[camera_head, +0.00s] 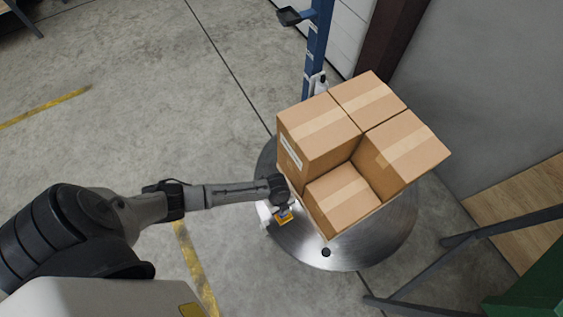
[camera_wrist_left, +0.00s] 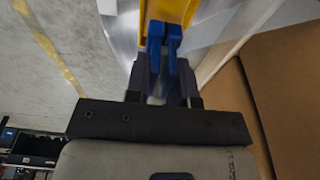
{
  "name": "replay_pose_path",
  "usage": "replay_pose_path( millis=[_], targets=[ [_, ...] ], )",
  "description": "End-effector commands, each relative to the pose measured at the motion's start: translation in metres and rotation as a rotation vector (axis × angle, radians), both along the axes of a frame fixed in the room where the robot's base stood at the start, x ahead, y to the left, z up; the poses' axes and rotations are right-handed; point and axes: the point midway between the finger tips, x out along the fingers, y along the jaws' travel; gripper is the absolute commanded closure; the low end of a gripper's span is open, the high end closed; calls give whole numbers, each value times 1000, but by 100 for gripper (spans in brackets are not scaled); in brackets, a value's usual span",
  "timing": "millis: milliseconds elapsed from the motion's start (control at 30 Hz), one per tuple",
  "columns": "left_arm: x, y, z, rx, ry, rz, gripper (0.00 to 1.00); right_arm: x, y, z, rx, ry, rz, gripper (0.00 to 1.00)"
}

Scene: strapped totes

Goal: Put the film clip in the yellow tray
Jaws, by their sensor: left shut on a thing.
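My left gripper (camera_head: 281,204) reaches in from the left, beside the stacked boxes. In the left wrist view its two dark fingers (camera_wrist_left: 163,72) are shut on a blue, two-pronged piece, which I take to be the film clip (camera_wrist_left: 155,32). The yellow tray (camera_wrist_left: 176,9) is at the top of that view, just beyond the clip. In the head view the small yellow tray (camera_head: 286,221) shows at the edge of the round metal plate, below the gripper. I cannot tell whether the clip touches the tray. My right gripper is not in view.
Several taped cardboard boxes (camera_head: 340,197) stand stacked on the round metal plate (camera_head: 385,240), close to the right of my gripper. A blue post (camera_head: 317,50) rises behind them. A dark railing (camera_head: 420,270) is at lower right.

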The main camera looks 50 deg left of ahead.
Motion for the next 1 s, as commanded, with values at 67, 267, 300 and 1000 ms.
replay_pose_path(
  millis=[67, 267, 300, 1000],
  targets=[
    [3, 0, -2, 0, 0, 1, 100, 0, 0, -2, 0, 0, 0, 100],
    [3, 0, -15, 0, 0, 2, 100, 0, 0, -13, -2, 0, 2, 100],
    [3, 0, -20, 0, 0, 3, 100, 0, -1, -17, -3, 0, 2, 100],
    [3, 1, -44, 1, -1, 1, 73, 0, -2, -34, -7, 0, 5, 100]
  ],
)
